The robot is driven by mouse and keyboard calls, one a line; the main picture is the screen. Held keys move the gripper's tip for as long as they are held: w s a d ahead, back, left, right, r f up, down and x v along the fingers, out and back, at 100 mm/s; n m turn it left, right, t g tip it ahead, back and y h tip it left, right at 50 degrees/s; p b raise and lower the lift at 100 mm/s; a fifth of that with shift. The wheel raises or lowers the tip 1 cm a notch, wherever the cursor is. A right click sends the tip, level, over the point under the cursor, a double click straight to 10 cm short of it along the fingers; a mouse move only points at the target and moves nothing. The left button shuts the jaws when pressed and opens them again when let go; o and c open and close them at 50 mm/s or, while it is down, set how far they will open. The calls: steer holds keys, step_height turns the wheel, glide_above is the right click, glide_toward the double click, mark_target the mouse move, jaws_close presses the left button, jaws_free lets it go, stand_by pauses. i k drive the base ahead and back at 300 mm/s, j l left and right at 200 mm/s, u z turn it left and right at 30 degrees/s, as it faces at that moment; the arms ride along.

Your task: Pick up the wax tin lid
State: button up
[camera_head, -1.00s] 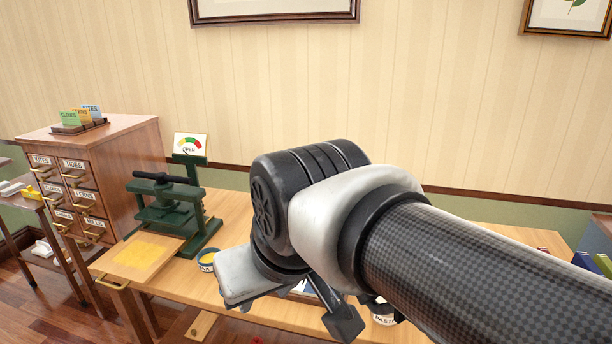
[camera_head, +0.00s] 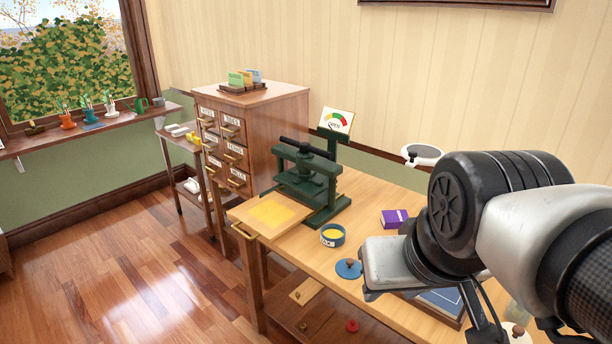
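A green press (camera_head: 312,182) with a yellow-topped board (camera_head: 270,215) stands on the table (camera_head: 380,200) left of the tin. A drawer cabinet (camera_head: 275,130) stands behind. Open floor (camera_head: 130,270) is at left.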

mark_target(349, 269)
steer(key=i+j+z, duration=0.15)
steer(key=z, duration=0.75)
steer(key=i+j+z, duration=0.2)
steer(key=j, duration=0.15)
steer(key=j+z, duration=0.2)
steer(key=j, duration=0.15)
steer(key=i+j+z, duration=0.15)
steer(key=j, duration=1)
steer(key=i+z, duration=0.05)
steer(key=i, duration=0.05)
